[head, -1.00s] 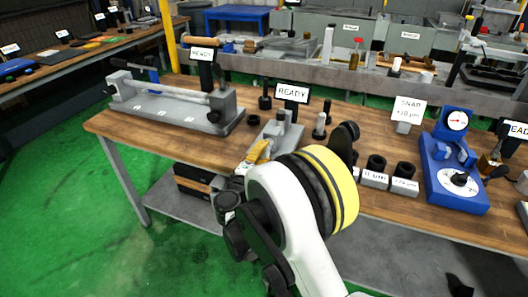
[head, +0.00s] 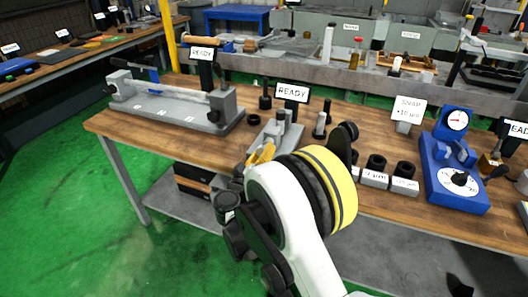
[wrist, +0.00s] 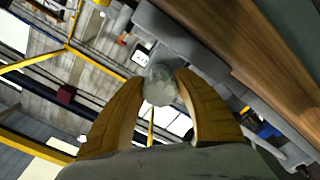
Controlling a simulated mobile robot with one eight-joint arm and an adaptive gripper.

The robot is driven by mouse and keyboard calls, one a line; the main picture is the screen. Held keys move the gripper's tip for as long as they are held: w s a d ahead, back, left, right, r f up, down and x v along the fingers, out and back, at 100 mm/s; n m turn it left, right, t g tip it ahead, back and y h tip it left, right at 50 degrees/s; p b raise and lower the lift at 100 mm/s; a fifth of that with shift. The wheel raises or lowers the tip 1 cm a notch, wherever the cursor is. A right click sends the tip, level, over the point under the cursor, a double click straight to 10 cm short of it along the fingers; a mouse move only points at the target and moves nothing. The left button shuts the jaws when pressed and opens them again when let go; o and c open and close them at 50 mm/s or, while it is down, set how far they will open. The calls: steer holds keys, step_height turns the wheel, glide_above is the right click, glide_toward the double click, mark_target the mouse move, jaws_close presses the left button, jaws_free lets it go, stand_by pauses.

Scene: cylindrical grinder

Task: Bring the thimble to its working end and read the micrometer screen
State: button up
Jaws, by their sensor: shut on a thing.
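The micrometer (head: 283,132) is a small grey bench device near the front edge of the wooden bench. Its screen (head: 292,92) stands just behind it and reads "READY". My gripper (head: 262,152) is at the front left of the micrometer, with its yellow fingers partly hidden behind my arm. In the wrist view my gripper (wrist: 160,86) has its two fingers closed on either side of a round grey end, which I take as the thimble (wrist: 160,87). The thimble is hidden in the head view.
A long grey measuring bench (head: 170,108) with its own "READY" screen (head: 201,54) stands at the left. A blue dial gauge stand (head: 452,180) and dark ring gauges (head: 375,165) are at the right. Dark upright pins stand close behind the micrometer.

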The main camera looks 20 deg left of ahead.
steer(key=shift+m, duration=0.5)
steer(key=o, duration=1.2)
steer(key=shift+s, duration=0.1)
steer(key=s, duration=1.2)
steer(key=shift+a, duration=0.45)
steer(key=shift+w, duration=0.1)
